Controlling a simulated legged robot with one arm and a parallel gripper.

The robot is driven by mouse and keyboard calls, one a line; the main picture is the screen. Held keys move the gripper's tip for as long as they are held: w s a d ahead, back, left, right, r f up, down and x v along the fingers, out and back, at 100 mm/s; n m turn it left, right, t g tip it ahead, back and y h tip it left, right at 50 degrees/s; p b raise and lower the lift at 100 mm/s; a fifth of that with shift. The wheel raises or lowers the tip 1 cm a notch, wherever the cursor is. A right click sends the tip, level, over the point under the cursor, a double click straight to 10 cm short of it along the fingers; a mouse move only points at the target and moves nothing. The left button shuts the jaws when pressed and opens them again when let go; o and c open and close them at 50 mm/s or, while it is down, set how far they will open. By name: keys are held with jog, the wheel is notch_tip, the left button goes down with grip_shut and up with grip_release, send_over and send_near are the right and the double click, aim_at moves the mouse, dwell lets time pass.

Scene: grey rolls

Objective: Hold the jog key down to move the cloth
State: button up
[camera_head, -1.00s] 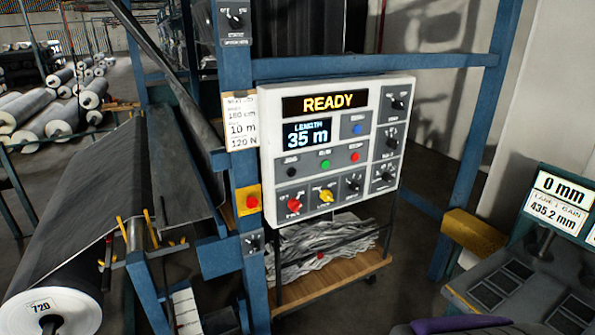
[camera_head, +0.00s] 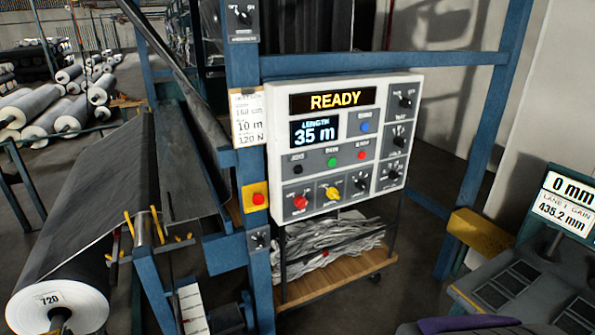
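The white control panel (camera_head: 273,150) hangs on the blue frame at the middle of the head view. Its sign (camera_head: 333,101) reads READY and its display (camera_head: 315,133) reads LENGTH 35 m. A black button (camera_head: 297,169), whose small label looks like JOG, sits left of a green button (camera_head: 332,163) and a red button (camera_head: 361,155). A blue button (camera_head: 364,127) is above them. The grey cloth (camera_head: 100,185) runs at the left from a large roll (camera_head: 62,305) marked 720. My gripper is not in view.
A yellow box with a red stop button (camera_head: 257,197) is on the blue post (camera_head: 243,80). A wooden cart (camera_head: 335,277) with crumpled cloth stands under the panel. A console (camera_head: 515,280) reading 0 mm and 435.2 mm is at the lower right. Several rolls lie at the back left.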

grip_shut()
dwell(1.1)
